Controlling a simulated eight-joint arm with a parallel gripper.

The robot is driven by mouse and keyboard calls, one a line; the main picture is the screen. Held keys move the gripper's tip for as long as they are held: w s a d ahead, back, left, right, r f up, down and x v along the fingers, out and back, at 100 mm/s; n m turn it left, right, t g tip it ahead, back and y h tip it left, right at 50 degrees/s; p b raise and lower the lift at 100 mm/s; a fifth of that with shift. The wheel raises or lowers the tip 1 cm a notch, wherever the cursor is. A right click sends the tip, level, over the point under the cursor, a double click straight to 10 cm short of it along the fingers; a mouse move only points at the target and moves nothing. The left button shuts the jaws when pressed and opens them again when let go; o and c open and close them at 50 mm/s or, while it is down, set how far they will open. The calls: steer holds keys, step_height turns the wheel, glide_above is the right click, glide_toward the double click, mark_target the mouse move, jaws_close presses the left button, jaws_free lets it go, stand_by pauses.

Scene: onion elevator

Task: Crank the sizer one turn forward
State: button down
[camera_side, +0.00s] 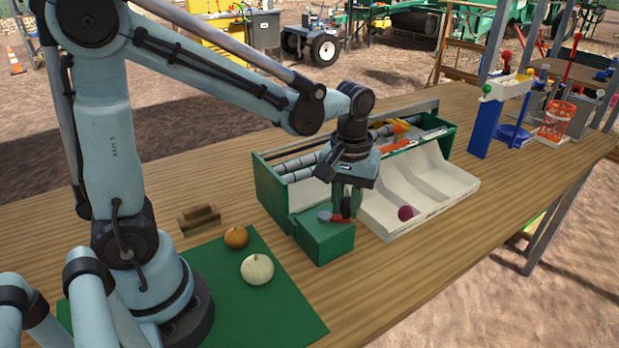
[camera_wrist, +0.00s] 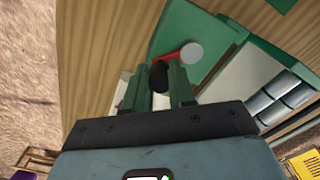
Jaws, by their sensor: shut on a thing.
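The sizer (camera_side: 268,185) is a green box with grey rollers in it, on the wooden table. Its crank has a grey hub (camera_side: 324,216) and a red arm (camera_side: 337,220) on top of a green block (camera_side: 325,244) at the near end. In the wrist view the red arm (camera_wrist: 170,57) runs from the round grey hub (camera_wrist: 191,53) to a black knob (camera_wrist: 159,75). My gripper (camera_side: 347,203) points down with its green fingers on either side of the knob, shut on it. The fingers partly hide the knob.
A white sloped tray (camera_side: 440,172) with compartments sits along the sizer's front and holds a dark red onion (camera_side: 405,213). An orange pumpkin-like item (camera_side: 236,237) and a white one (camera_side: 257,269) lie on a green mat (camera_side: 290,315). Blue and red devices (camera_side: 490,115) stand at the far right.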

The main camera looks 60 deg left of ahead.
steer(key=shift+s, duration=0.3)
steer(key=shift+s+d, duration=0.1)
steer(key=shift+s, duration=0.05)
steer(key=shift+s+d, duration=0.3)
steer(key=shift+s, duration=0.8)
steer(key=c, duration=0.9)
jaws_free()
steer(key=shift+d, duration=0.15)
steer(key=shift+o, duration=0.2)
steer(key=shift+w, duration=0.1)
